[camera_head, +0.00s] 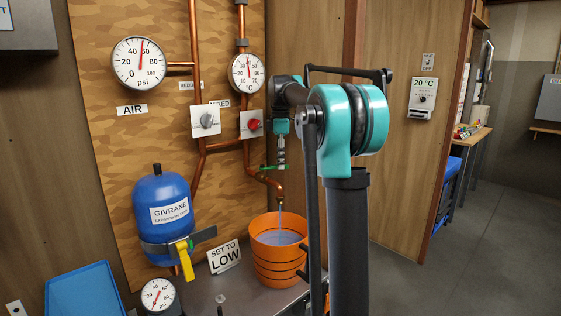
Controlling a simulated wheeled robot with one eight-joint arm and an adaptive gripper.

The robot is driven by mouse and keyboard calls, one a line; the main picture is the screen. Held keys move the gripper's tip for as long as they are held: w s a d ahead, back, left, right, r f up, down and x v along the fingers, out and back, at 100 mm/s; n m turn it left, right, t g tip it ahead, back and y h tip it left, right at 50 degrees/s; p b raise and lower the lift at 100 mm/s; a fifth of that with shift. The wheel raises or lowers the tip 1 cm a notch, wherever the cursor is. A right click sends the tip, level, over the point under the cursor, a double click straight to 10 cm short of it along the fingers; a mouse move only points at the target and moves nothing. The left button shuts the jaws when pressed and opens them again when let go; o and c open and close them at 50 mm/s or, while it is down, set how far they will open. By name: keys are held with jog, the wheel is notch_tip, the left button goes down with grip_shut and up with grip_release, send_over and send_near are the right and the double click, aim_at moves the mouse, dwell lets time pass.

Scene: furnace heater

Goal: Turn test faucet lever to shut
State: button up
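The test faucet (272,182) is a copper spout low on the wooden board. A thin stream of water (280,207) runs from it into the orange bucket (262,269). A small green lever (264,167) shows at the faucet, pointing left. My gripper (281,167) hangs pointing down in front of the copper pipe, right by the lever. The frame does not show whether it touches the lever. Its fingers are small and seen edge-on, so I cannot tell whether they are open or shut. My arm hides the area to the right of the faucet.
A blue expansion tank (161,217) with a yellow-handled valve (186,262) is at left. A "SET TO LOW" sign (224,257) stands beside the bucket. A grey knob (206,120) and a red knob (253,125) sit on the board. Open floor (480,250) lies at right.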

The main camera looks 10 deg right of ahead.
jog(key=shift+o, duration=0.7)
notch_tip(320, 180, up, 12)
jog(key=shift+c, duration=0.5)
